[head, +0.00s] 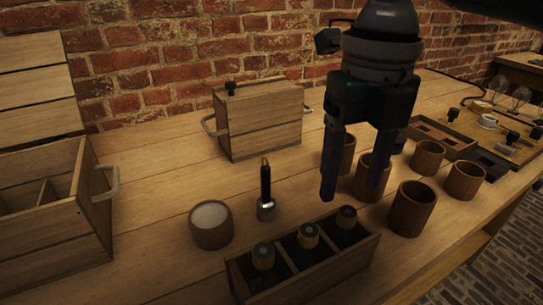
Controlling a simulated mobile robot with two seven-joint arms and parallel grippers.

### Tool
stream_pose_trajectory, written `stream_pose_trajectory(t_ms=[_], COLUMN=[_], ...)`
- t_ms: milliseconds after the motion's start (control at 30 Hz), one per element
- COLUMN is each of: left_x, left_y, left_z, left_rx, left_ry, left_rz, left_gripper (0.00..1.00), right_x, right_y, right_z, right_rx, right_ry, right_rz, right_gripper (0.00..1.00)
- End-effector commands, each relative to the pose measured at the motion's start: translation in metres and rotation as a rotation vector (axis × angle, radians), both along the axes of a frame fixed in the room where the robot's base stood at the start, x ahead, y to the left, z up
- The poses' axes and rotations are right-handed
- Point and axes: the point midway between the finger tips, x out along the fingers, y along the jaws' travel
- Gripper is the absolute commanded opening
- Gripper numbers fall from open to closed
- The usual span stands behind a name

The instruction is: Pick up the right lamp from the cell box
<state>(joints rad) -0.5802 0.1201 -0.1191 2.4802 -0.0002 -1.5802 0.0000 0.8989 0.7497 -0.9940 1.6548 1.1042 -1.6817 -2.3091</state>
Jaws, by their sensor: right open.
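A wooden box with three compartments (318,285), likely the cell box, stands at the front centre. It holds three dark items with brownish caps: the left one (263,256), the middle one (308,236) and the right one (346,217). I cannot tell for sure that these are lamps; their lower parts are hidden in the box. My right gripper (350,196) points down, open and empty, with its fingers apart. In the picture its fingertips are just above the right item; the gap in depth is hard to judge. My left gripper is not in view.
Several brown jars (411,208) stand right of the gripper, some partly behind it. A pale-filled jar (211,225) and a dark-handled tool (265,190) are at left. A lidded box (258,120) stands behind; an open divided box (50,225) is far left. Clear bulbs (521,95) are far right.

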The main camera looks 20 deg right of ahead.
Motion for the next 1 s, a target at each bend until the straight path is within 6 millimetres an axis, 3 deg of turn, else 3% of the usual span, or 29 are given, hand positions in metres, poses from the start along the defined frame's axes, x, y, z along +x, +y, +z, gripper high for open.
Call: stream_pose_trajectory(t_ms=[400,733,1000], left_x=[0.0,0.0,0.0], left_y=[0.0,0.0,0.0], left_z=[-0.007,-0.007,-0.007], left_rx=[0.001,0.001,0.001], left_ry=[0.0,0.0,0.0], left_rz=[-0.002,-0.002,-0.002], left_gripper=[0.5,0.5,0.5], right_x=[-0.006,-0.006,-0.006], right_y=[-0.001,-0.001,-0.001], right_z=[-0.054,-0.061,-0.061], right_rx=[0.0,0.0,0.0], right_ry=[0.001,-0.003,-0.002], right_rz=[0.0,-0.001,-0.001], right_gripper=[0.66,0.66,0.36])
